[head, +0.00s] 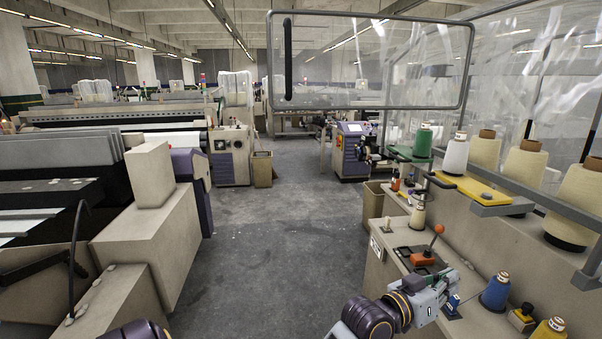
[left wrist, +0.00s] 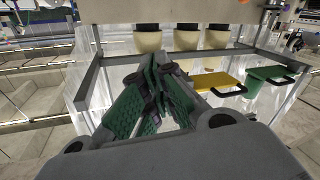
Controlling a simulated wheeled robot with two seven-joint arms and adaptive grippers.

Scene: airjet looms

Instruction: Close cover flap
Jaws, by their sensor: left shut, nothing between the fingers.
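The cover flap (head: 370,62) is a clear panel in a dark rounded frame. It is raised at the top of the head view, and its long black handle (head: 288,58) is near its left edge. My left gripper (head: 452,284) is low in the head view, over the bench and well below the flap, touching nothing that I can make out. In the left wrist view its green-padded fingers (left wrist: 160,92) are shut together and empty. I cannot make out the flap there. My right gripper does not show.
Tan yarn cones (head: 575,205) stand at the right behind a grey rail. A yellow tray (head: 462,187) and a green tray (head: 398,153) jut out near them. An orange-knobbed lever (head: 438,230) and a blue spool (head: 495,292) are close to the gripper. The aisle floor (head: 275,240) is clear.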

